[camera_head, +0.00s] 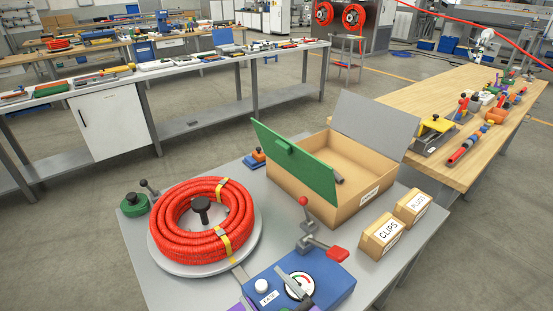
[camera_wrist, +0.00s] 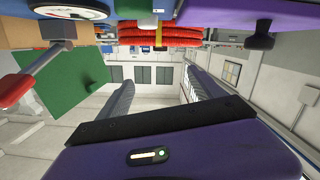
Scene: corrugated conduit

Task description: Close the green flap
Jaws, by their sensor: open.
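The green flap (camera_head: 292,160) is hinged on the cardboard box (camera_head: 345,205) and stands raised, leaning outward on the left side. A small green tab sits near its upper edge. The flap also shows as a green panel at the left of the wrist view (camera_wrist: 62,88). The box's grey flap (camera_head: 375,125) is also raised, at the back right. My gripper (camera_head: 257,270) is at the bottom of the head view, over the blue panel area, apart from the flap. In the wrist view, my gripper's (camera_wrist: 158,78) two grey fingers are spread with nothing between them.
A red conduit coil (camera_head: 205,220) lies on a round grey plate left of the box. A blue panel (camera_head: 320,285) with a gauge and a red-handled lever (camera_head: 325,248) stand in front of it. Two small cartons, clips (camera_head: 382,236) and plugs (camera_head: 412,206), stand at right.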

